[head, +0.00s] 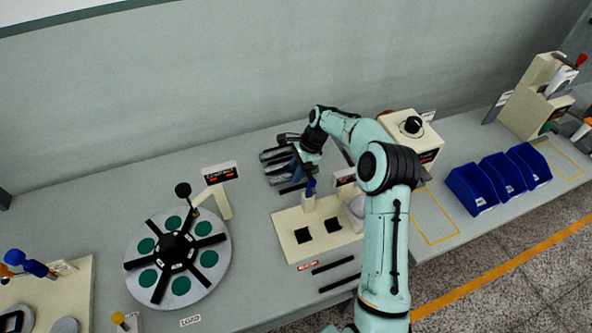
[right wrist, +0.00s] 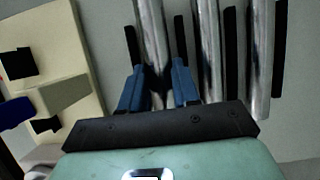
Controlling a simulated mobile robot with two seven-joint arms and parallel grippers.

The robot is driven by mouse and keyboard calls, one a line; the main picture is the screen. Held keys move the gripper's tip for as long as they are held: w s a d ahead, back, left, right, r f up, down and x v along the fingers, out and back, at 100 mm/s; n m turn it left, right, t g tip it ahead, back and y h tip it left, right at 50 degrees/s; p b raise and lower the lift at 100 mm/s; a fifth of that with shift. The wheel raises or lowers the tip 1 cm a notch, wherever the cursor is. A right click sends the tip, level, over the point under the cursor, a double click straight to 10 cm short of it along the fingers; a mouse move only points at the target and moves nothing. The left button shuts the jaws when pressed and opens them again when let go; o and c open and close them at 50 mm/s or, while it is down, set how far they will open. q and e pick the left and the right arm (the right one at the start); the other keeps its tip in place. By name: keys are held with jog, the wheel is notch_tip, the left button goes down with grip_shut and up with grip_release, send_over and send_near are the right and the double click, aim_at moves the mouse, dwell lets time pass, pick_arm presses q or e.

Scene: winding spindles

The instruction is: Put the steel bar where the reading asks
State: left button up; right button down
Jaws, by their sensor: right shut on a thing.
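My right gripper (head: 298,168) is at the back of the bench, by several steel bars (head: 273,153) lying side by side. In the right wrist view its blue fingers (right wrist: 157,88) are shut on one steel bar (right wrist: 152,40). Other bars (right wrist: 207,50) lie to the right of it, apart from the fingers. A sign with red reading (head: 220,173) stands behind the round turntable; its text is too small to read surely. A second display (head: 345,177) is partly hidden by my right arm. My left gripper is not in view.
The grey turntable (head: 135,262) has black spokes and green discs. A cream block (head: 316,245) with square black holes and a blue-topped lever (head: 311,187) stands in front of the bars. Blue bins (head: 470,190) and a knob box (head: 400,128) are to the right.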

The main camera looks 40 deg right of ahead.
jog(key=shift+f, duration=0.15)
jog(key=c, duration=0.8)
grip_release()
jog(key=shift+o, duration=0.2)
